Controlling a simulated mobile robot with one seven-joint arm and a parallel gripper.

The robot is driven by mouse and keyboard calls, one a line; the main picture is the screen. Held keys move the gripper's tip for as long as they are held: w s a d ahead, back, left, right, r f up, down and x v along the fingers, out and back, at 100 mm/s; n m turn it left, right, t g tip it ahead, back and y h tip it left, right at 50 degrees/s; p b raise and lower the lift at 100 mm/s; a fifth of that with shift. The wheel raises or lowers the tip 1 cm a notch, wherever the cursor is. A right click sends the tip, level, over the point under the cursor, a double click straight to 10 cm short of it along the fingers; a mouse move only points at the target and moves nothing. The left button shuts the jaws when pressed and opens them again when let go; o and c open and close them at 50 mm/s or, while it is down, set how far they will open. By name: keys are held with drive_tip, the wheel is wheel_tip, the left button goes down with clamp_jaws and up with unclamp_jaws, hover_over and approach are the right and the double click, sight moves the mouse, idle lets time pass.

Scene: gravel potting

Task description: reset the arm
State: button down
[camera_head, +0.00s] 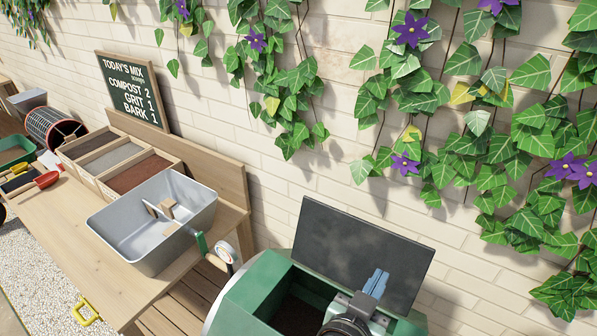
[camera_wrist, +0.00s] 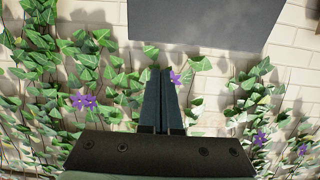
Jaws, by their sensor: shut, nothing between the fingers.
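My gripper (camera_head: 376,283) is at the lower right of the head view, in front of the raised dark lid (camera_head: 350,235) of a green bin (camera_head: 255,290). In the wrist view, my gripper's two dark fingers (camera_wrist: 162,95) are together with nothing between them. They point toward the ivy-covered wall, and part of a dark grey panel (camera_wrist: 195,20) shows at the top. My gripper and arm hide part of the bin's opening.
A wooden bench (camera_head: 75,235) on the left holds a grey metal tub (camera_head: 150,255) and a divided wooden box (camera_head: 165,160) of loose mixes. A chalkboard (camera_head: 132,92) stands behind. Ivy (camera_head: 480,150) hangs on the brick wall (camera_head: 320,150). A yellow-handled thing (camera_head: 85,312) is low at left.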

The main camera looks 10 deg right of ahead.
drive_tip(key=w+a+r+n+t+y, duration=0.1)
drive_tip(key=w+a+r+t, duration=0.15)
drive_tip(key=r, duration=0.55)
drive_tip(key=w+a+r+n+t+y, duration=0.1)
drive_tip(key=w+a+r+t, duration=0.2)
drive_tip(key=r, duration=0.4)
drive_tip(key=w+a+r+n+t+y, duration=0.15)
drive_tip(key=a+r, duration=0.25)
drive_tip(key=r, duration=0.4)
drive_tip(key=s+a+r+n+t+y, duration=0.1)
drive_tip(key=s+a+r+t+y, duration=0.1)
drive_tip(key=r, duration=0.6)
drive_tip(key=s+a+r+n+t+y, duration=0.2)
drive_tip(key=s+a+r+t, duration=0.2)
drive_tip(key=r, duration=0.5)
drive_tip(key=s+a+r+n+t+y, duration=0.2)
drive_tip(key=s+a+r+t+y, duration=0.1)
drive_tip(key=r, duration=0.5)
drive_tip(key=s+a+t, duration=0.1)
drive_tip(key=s+a, duration=0.1)
drive_tip(key=s, duration=0.1)
drive_tip(key=shift+s+r+b, duration=0.2)
drive_tip(key=shift+b, duration=0.15)
drive_tip(key=shift+a+n, duration=0.1)
drive_tip(key=shift+n, duration=0.15)
drive_tip(key=shift+f, duration=0.1)
